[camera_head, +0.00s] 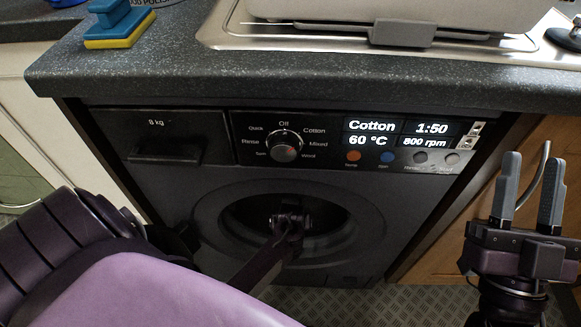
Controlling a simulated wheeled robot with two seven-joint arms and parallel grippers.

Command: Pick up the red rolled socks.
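No red rolled socks show in this view. A dark washing machine (165,185) stands under the counter, with its round front opening (245,212) in the middle. My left arm comes in from the left, and its dark end part reaches to the opening. The fingers of my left gripper cannot be made out there, and the inside of the drum is dark and mostly hidden. My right gripper (533,170) is at the right, fingers pointing up and apart, with nothing between them. It is in front of the wooden cabinet, right of the machine.
The grey speckled counter (300,82) runs above the machine. A blue and yellow sponge brush (120,28) and a metal sink or tray (230,35) are on it. The wooden cabinet door (455,225) has a curved handle. The patterned floor (375,303) is bare where it shows.

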